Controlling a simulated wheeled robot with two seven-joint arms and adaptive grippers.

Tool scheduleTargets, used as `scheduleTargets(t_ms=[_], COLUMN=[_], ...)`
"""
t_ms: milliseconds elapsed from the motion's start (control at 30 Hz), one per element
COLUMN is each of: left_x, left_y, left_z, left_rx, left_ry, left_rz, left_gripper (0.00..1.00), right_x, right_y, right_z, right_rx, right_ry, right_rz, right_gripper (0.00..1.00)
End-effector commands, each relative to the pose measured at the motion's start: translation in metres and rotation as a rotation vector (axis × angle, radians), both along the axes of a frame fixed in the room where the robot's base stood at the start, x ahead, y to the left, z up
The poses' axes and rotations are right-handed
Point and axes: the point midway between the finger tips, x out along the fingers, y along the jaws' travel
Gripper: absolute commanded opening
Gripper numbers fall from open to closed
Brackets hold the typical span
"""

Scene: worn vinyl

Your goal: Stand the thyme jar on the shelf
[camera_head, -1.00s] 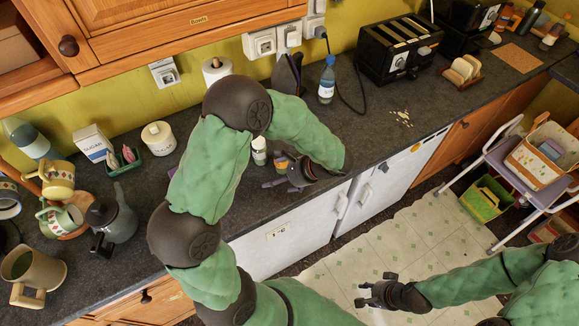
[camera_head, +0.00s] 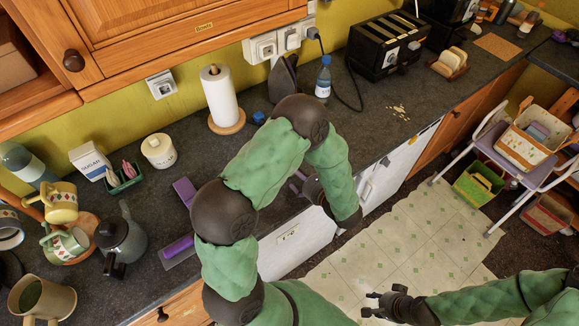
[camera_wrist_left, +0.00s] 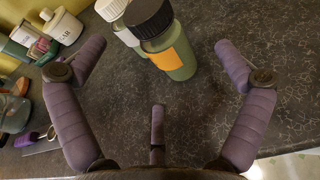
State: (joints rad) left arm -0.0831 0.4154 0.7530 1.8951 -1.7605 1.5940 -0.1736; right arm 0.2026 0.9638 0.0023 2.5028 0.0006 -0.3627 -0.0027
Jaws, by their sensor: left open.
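A squat jar with a black lid, an orange label and greenish contents (camera_wrist_left: 175,55) stands on the counter in the left wrist view. A second jar with a white lid (camera_wrist_left: 125,25) stands just behind and left of it. No name is readable on either, so I cannot tell which is thyme. My left gripper (camera_wrist_left: 160,78) is open and empty, its fingers spread on either side of the black-lidded jar, which lies ahead. In the head view the left gripper (camera_head: 304,188) is partly hidden by my arm, which covers the jars. My right gripper (camera_head: 376,303) is open and empty above the floor.
An open wooden cupboard shelf (camera_head: 30,94) is at upper left. A paper towel roll (camera_head: 219,97), a blue-capped bottle (camera_head: 323,80) and a toaster (camera_head: 386,48) stand along the back. Purple-handled utensils (camera_head: 180,246) lie on the counter (camera_head: 340,130). Mugs and a coffee pot crowd the left.

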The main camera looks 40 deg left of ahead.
Motion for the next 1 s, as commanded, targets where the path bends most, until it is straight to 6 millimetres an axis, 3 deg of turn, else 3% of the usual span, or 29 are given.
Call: scheduleTargets(t_ms=[267, 600, 900, 1000], left_x=[0.004, 0.014, 0.015, 0.015], left_y=[0.018, 0.057, 0.060, 0.060], left_z=[-0.005, -0.014, -0.015, -0.015], left_rx=[0.000, -0.002, -0.001, -0.001], left_ry=[-0.001, 0.000, 0.000, 0.000], left_rz=[0.003, 0.004, 0.001, 0.001], left_gripper=[0.99, 0.99, 0.99, 0.71], right_x=[0.000, 0.000, 0.000, 0.000], right_y=[0.000, 0.000, 0.000, 0.000], right_z=[-0.001, -0.003, -0.003, -0.003], right_rx=[0.000, 0.000, 0.000, 0.000], right_ry=[0.001, 0.001, 0.001, 0.001], right_rz=[0.000, 0.000, 0.000, 0.000], right_gripper=[0.40, 0.40, 0.40, 0.40])
